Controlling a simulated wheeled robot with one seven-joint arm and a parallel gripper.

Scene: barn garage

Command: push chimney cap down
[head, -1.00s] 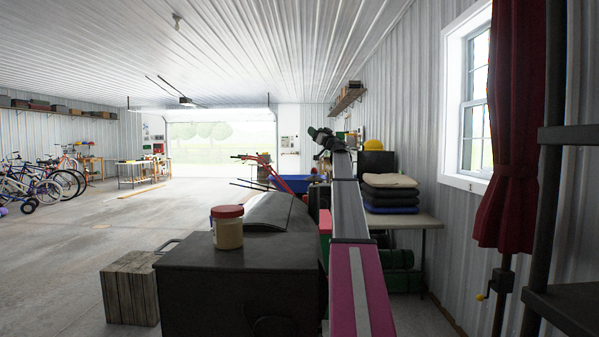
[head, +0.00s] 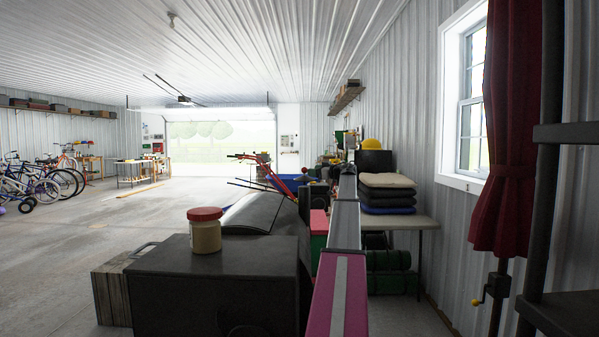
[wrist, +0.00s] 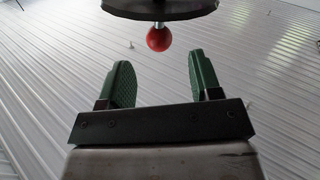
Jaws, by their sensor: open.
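In the wrist view, the chimney cap (wrist: 160,8) is a dark round disc at the top edge, partly cut off. A red ball knob (wrist: 159,39) sits on a short metal stem at the cap. My gripper (wrist: 160,70) is open and empty, its two green ridged fingers spread to either side below the knob in the picture. The knob lies between the lines of the fingers, apart from both. In the head view, the dark smoker (head: 215,285) stands in front, with its curved lid behind. My arm hides part of the area around the chimney, and my fingers are not clear there.
A jar with a red lid (head: 205,231) stands on the smoker's dark box. A wooden crate (head: 108,290) is at its left. A table with stacked cushions (head: 387,193) stands right of my arm, by the wall and red curtain (head: 508,170). The floor at left is open.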

